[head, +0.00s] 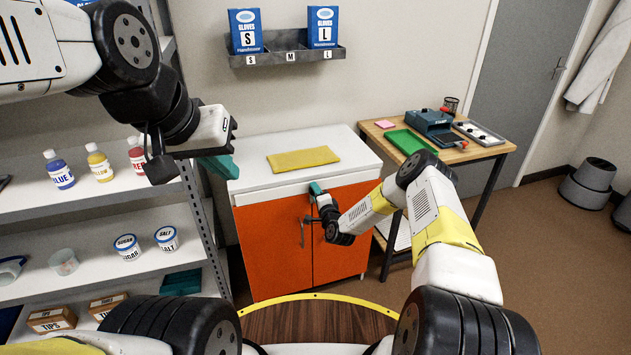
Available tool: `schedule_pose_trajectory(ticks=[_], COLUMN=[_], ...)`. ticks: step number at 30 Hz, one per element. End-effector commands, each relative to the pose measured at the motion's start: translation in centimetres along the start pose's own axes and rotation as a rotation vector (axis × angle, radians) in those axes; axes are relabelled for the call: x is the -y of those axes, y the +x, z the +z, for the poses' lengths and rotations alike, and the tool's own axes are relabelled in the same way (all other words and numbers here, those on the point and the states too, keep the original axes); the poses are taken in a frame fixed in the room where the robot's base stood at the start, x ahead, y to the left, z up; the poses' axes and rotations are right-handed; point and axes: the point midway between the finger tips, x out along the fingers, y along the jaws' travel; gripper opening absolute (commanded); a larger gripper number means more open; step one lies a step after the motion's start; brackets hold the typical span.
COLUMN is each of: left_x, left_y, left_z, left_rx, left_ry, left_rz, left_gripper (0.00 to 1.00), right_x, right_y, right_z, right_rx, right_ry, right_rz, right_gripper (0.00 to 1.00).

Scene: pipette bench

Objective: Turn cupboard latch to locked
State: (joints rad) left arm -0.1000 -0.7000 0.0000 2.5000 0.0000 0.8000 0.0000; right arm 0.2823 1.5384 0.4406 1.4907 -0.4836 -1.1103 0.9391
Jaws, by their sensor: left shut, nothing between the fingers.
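The orange cupboard (270,245) with a white top stands against the wall, its two doors closed. A dark handle-like piece (302,234) shows near the seam between the doors, just left of my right wrist. I cannot make out the latch or its setting; my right gripper covers part of the upper door front. My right gripper (316,189) is at the top of the doors, just under the white top, its teal fingers close to the front; its opening is unclear. My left gripper (219,167) is shut and empty, raised left of the cupboard.
A folded yellow cloth (303,159) lies on the cupboard top. Shelves with bottles (100,166) and tubs stand at left. A wooden table (480,151) with a green tray (411,142) and a blue device (434,124) stands at right. A glove-box rack (286,55) hangs above.

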Motion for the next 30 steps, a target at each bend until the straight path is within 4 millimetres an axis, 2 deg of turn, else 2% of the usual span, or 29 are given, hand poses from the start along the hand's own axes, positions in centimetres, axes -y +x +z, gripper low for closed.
schedule_pose_trajectory(ticks=[10,13,24,30], left_x=[0.0,0.0,0.0,0.0], left_y=[0.0,0.0,0.0,0.0], left_z=[0.0,0.0,0.0,0.0], left_rx=[0.000,0.000,0.000,0.000], left_ry=[0.000,0.000,0.000,0.000], left_rz=[0.000,0.000,0.000,0.000], left_gripper=[0.00,0.00,0.00,0.00], right_x=[0.1,0.1,0.0,0.0], right_y=[0.0,-0.5,-6.4,-7.8], right_z=[0.1,0.0,0.0,0.0], right_rx=[0.001,0.001,0.001,0.000], right_ry=[-0.002,-0.002,-0.001,-0.001], right_rz=[-0.002,-0.001,0.000,-0.001], right_gripper=[0.55,0.55,0.55,0.55])
